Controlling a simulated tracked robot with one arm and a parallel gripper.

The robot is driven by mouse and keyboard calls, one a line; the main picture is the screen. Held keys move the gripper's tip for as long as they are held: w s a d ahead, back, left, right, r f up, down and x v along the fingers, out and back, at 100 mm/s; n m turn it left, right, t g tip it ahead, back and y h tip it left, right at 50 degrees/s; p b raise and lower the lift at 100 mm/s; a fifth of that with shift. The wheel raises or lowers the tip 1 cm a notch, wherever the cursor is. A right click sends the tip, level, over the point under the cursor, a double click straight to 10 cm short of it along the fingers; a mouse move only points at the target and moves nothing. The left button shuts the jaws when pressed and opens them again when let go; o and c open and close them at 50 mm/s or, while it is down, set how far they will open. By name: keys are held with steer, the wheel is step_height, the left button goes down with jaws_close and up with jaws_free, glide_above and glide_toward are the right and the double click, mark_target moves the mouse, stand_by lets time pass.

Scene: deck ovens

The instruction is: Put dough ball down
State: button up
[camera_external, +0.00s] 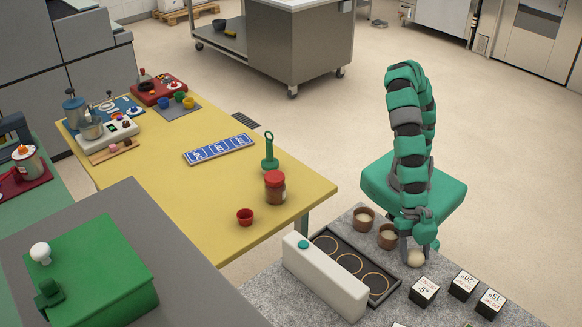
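A pale dough ball (415,258) is at the tips of my gripper (417,250), over the speckled grey counter (345,228) at the lower right. One dark finger shows along the ball's left side. The other side is partly covered by the green hand, so I cannot tell whether the fingers grip the ball or whether it touches the counter. A black tray with several ring-marked places (396,288) lies left of the gripper. Two brown bowls with pale contents, one nearer the gripper (388,238) and one farther left (364,219), stand beside it.
A white box-shaped unit (325,281) with a green button stands along the tray's left side. Several black-and-white numbered cubes, one of them close by (424,291), stand right of the tray. A yellow table (160,185) with a jar (275,188) is at left.

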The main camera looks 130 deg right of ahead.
steer(key=shift+c, duration=1.4)
steer(key=shift+c, duration=0.2)
steer(key=shift+r, duration=0.15)
steer(key=shift+r+p, duration=0.65)
steer(key=shift+r, duration=0.7)
steer(key=s+d+r+b, duration=0.2)
steer(key=s+d, duration=0.6)
steer(key=s, duration=0.5)
steer(key=shift+s+d+b, duration=0.25)
steer(key=shift+d+b, duration=0.05)
steer(key=shift+b, duration=0.35)
